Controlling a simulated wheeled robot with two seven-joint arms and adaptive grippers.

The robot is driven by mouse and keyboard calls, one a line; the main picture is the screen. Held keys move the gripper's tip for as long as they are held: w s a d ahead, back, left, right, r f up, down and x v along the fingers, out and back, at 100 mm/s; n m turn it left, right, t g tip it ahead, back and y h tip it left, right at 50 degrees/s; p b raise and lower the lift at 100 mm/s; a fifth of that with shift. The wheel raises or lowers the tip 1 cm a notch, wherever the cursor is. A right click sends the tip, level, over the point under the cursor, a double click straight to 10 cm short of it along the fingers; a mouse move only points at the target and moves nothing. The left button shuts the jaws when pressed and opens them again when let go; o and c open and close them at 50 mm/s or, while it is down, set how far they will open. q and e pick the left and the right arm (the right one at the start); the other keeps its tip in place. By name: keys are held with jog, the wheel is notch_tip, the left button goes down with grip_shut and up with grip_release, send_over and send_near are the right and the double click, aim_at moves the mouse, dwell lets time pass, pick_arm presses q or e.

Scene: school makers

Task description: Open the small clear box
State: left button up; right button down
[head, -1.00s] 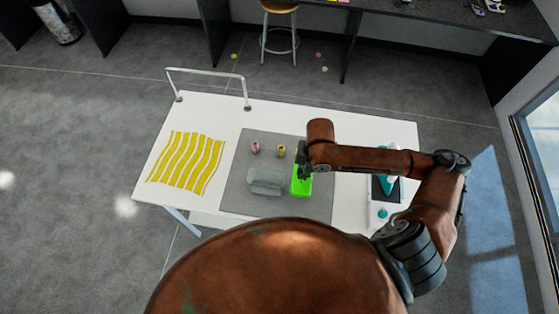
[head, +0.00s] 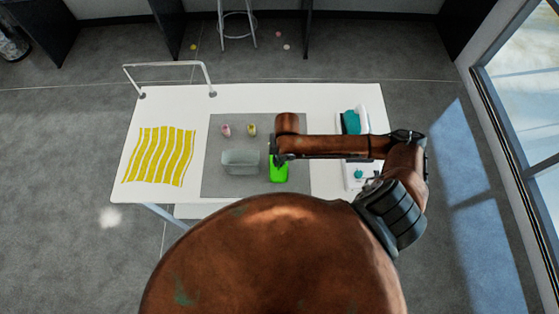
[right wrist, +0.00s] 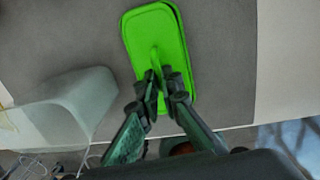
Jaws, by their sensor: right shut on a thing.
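A bright green lid-like piece (head: 279,174), a rounded rectangle, is on the grey mat (head: 216,187). In the right wrist view the green piece (right wrist: 140,36) has a raised ridge along its middle. My right gripper (right wrist: 160,80) is shut on that ridge; in the head view the gripper (head: 278,160) is over the piece's far part. Whether a small clear box lies under the green piece is hidden. A pale grey, see-through-looking box (head: 240,163) stands just left of it, and also shows in the right wrist view (right wrist: 75,100). My left gripper is not in view.
A pink spool-like item (head: 226,130) and a yellow one (head: 252,130) stand behind the grey box. A striped yellow cloth (head: 160,156) lies at left on the white table (head: 215,97). A white and teal machine (head: 351,122) is partly behind my right arm.

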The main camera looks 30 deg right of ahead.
jog(key=c, duration=2.4)
grip_release()
jog(key=shift+w+f, duration=0.15)
jog(key=shift+w, duration=0.15)
jog(key=shift+o, duration=1.4)
jog(key=shift+s, duration=0.25)
jog(key=shift+w, duration=0.15)
jog(key=shift+r, duration=0.3)
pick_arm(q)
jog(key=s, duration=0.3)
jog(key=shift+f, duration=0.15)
pick_arm(e)
notch_tip(320, 180, up, 12)
jog(key=s, duration=0.1)
jog(key=shift+d+f, duration=0.2)
jog(key=shift+d, duration=0.25)
